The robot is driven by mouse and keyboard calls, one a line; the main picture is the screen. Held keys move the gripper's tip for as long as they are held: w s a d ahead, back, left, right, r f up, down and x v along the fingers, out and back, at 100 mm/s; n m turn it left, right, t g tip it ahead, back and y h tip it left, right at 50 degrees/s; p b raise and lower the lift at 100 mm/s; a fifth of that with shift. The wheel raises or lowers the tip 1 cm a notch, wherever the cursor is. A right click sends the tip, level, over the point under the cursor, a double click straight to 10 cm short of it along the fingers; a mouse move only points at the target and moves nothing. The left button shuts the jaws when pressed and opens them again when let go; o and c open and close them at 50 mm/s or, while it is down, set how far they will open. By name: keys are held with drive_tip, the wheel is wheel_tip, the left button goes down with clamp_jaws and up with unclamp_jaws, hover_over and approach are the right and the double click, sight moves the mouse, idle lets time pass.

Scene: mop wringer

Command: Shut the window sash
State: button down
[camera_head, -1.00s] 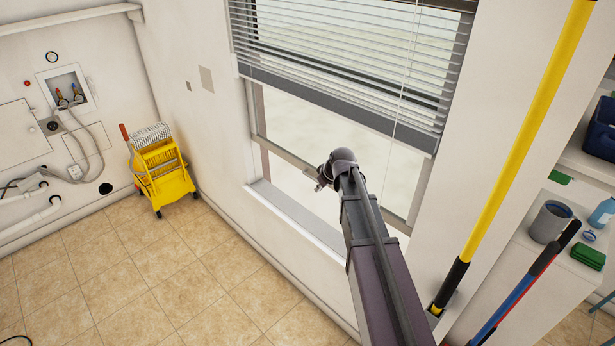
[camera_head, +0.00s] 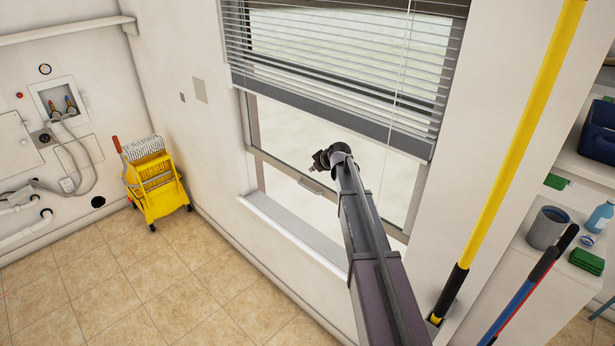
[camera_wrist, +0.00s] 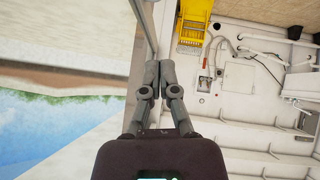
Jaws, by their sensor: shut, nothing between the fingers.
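The window sash (camera_head: 275,162) is raised, with an open gap between its grey bottom rail and the sill (camera_head: 285,225). A small handle (camera_head: 311,186) sits on the bottom rail. My gripper (camera_head: 316,165) is shut and empty, in front of the sash and just above the handle in the head view. Whether it touches the glass or rail cannot be told. In the wrist view the shut fingers (camera_wrist: 162,66) lie beside a grey strip of the window (camera_wrist: 141,60). The handle is not clear there.
A yellow mop bucket (camera_head: 157,185) stands in the left corner by the wall hookups. A yellow pole (camera_head: 510,160) stands right of the window, near shelves with a grey cup (camera_head: 549,227). The tiled floor below is clear at left.

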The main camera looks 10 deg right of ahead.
drive_tip(key=s+d+f+b+x, duration=0.1)
drive_tip(key=f+b+x, duration=0.1)
drive_tip(key=b+x, duration=0.8)
drive_tip(key=shift+b+x, duration=0.3)
drive_tip(key=shift+x, duration=0.75)
drive_tip(key=shift+s+f, duration=0.1)
drive_tip(key=shift+f, duration=0.1)
